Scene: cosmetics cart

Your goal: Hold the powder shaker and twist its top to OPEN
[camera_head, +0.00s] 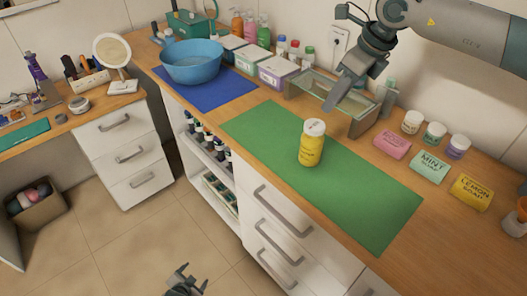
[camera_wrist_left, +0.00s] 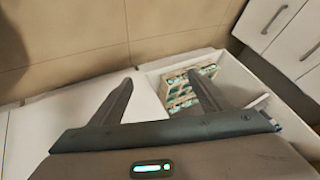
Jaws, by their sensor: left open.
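The powder shaker (camera_head: 311,152) is a yellow bottle with a pale round top. It stands upright on the green mat (camera_head: 262,128), with no gripper touching it. My left gripper (camera_head: 186,279) is low at the bottom edge of the head view, over the floor in front of the cart and well away from the shaker. In the left wrist view its two fingers (camera_wrist_left: 160,82) are spread apart with nothing between them. My right gripper (camera_head: 338,98) hangs down from the upper right, above and behind the shaker, near the glass-sided tray. Its finger gap is not clear.
Behind the mat are a glass-sided tray (camera_head: 305,88), small jars (camera_head: 435,132) and soap boxes (camera_head: 433,166). A blue bowl (camera_head: 192,66) stands on a blue mat at the back left. White drawers (camera_head: 285,225) form the cart's front. The green mat around the shaker is clear.

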